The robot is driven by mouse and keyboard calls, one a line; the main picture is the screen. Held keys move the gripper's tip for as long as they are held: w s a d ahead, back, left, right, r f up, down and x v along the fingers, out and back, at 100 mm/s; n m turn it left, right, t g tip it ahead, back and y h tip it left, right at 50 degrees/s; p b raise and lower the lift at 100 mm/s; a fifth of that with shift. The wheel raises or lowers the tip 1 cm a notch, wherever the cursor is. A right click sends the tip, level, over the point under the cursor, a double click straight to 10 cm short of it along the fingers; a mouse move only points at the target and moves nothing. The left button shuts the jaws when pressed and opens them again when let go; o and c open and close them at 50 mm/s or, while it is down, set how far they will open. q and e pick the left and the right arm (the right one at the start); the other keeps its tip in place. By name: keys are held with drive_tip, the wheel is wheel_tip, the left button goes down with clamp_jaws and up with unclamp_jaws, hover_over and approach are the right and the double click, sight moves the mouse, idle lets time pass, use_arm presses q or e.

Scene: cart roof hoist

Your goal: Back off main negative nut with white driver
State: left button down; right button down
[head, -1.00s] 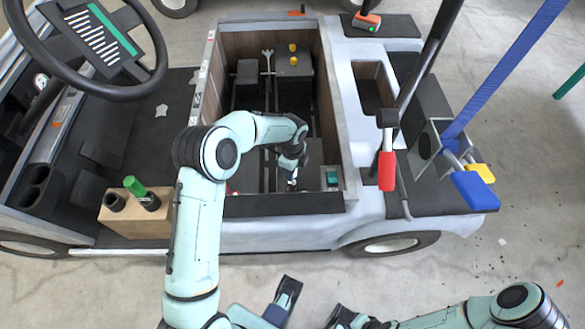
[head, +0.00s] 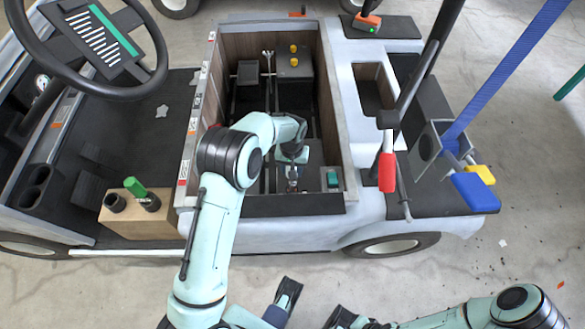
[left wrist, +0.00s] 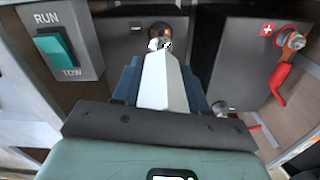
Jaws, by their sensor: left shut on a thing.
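My left gripper (head: 292,180) reaches down into the open bay of the cart. In the left wrist view, its blue fingers (left wrist: 163,92) are shut on the white driver (left wrist: 162,82). The driver points away from me. Its far end meets a metal nut and post (left wrist: 160,38) on a dark box, beside a small minus label (left wrist: 136,28); the driver's end hides part of the nut, so I cannot tell how fully they engage. My right gripper (head: 345,319) is only partly visible at the bottom edge of the head view.
A RUN/TOW switch box (left wrist: 62,45) stands close on the left. A red-capped cable and plus label (left wrist: 268,28) are on the right. Bay walls (head: 338,110) surround the arm. A wooden block (head: 120,226) holds a green driver (head: 135,187).

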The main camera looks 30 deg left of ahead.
use_arm(q)
drive_tip(key=n, duration=0.5)
drive_tip(key=shift+n, duration=0.3)
drive_tip(key=shift+r, duration=0.1)
drive_tip(key=shift+a+r+p, duration=0.1)
drive_tip(key=shift+r+p, duration=1.05)
drive_tip(key=shift+r, duration=0.3)
